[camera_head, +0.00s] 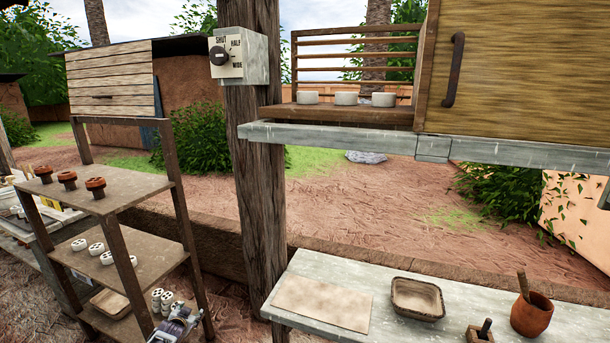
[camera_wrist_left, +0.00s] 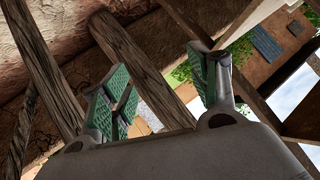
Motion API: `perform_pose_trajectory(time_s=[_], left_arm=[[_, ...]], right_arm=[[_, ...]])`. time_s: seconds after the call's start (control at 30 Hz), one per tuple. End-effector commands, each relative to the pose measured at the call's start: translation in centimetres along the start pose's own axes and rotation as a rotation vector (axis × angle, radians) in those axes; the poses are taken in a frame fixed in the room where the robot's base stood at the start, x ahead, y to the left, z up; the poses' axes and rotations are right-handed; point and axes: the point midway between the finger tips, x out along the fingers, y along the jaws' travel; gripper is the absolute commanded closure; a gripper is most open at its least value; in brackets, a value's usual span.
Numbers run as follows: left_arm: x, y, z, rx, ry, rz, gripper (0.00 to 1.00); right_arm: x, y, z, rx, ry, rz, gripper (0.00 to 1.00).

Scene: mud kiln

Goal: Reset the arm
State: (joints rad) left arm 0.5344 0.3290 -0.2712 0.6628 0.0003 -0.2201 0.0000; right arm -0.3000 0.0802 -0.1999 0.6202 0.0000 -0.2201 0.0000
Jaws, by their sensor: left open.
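My left gripper (camera_head: 178,326) shows at the bottom edge of the head view, low beside the front right post of the wooden shelf rack (camera_head: 142,257). In the left wrist view my left gripper (camera_wrist_left: 165,95) has its two green-padded fingers spread apart with nothing between them. Wooden posts and beams show behind the fingers there. My right gripper is in neither view.
A grey bench (camera_head: 300,262) at front right holds a flat board (camera_head: 323,302), a tray (camera_head: 418,298) and a clay pot (camera_head: 531,314). A thick post (camera_head: 256,180) carries a dial box (camera_head: 238,58). White pieces (camera_head: 345,99) sit on the upper ledge.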

Motion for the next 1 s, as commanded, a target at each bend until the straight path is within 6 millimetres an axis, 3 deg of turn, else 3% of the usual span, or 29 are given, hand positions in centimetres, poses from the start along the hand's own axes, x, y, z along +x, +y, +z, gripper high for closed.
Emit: perform_pose_trajectory(time_s=[0.03,0.1,0.47,0.77,1.0], left_arm=[[-0.1,1.6,2.2,-0.004,-0.025,0.016,0.4],[-0.4,3.4,4.9,-0.009,-0.056,0.035,0.4],[-3.6,12.9,18.2,-0.035,-0.21,0.131,0.4],[-8.5,20.5,28.7,-0.057,-0.333,0.209,0.4],[-13.8,26.1,36.7,-0.073,-0.433,0.269,0.4]], right_arm=[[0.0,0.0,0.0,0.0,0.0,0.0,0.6],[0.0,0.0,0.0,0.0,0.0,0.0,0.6],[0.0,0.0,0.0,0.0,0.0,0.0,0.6],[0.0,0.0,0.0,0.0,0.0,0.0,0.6],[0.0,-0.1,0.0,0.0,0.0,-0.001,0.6]])
